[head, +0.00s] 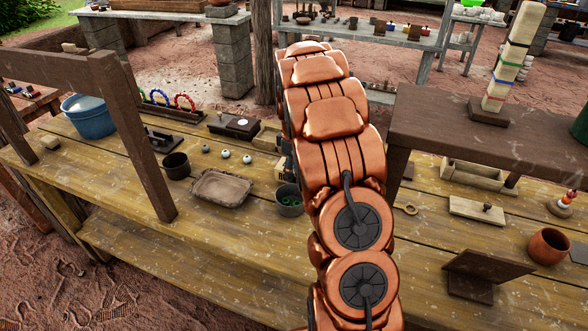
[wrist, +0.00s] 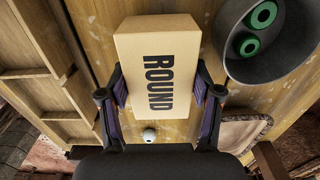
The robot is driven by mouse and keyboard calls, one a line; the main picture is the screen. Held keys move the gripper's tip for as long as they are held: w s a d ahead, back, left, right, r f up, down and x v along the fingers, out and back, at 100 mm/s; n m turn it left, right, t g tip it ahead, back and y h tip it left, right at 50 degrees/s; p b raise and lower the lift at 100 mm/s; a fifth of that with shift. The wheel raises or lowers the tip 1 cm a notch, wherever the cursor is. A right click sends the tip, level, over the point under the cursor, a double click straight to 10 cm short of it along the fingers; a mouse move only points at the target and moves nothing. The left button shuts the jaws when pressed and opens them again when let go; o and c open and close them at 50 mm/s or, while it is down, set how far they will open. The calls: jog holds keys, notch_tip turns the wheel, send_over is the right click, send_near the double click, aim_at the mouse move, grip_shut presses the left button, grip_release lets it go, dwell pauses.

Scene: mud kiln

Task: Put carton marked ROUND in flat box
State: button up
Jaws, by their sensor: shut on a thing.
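The carton marked ROUND (wrist: 157,60) is a tan box with dark lettering in the wrist view. My gripper (wrist: 161,86) is shut on it, with one finger pad against each side. In the head view my arm hides most of my gripper, and a small tan piece of the carton (head: 281,170) shows at the arm's left edge. I cannot tell whether it touches the table. A shallow wooden box with dividers (wrist: 40,75) lies at the left of the wrist view. An open wooden box (head: 470,177) sits right of my arm; I cannot tell which is the flat box.
A grey pot with green rings (head: 289,201) stands close to the carton. A brown tray (head: 221,188), a dark mug (head: 176,165) and small white balls (head: 224,154) lie left. A raised brown shelf (head: 490,130) stands right. The table's front left is clear.

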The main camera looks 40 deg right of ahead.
jog(key=shift+f, duration=0.55)
jog(key=shift+f, duration=0.1)
jog(key=o, duration=1.4)
notch_tip(320, 180, up, 12)
jog(key=shift+r+b, duration=0.1)
jog(key=shift+b, duration=0.95)
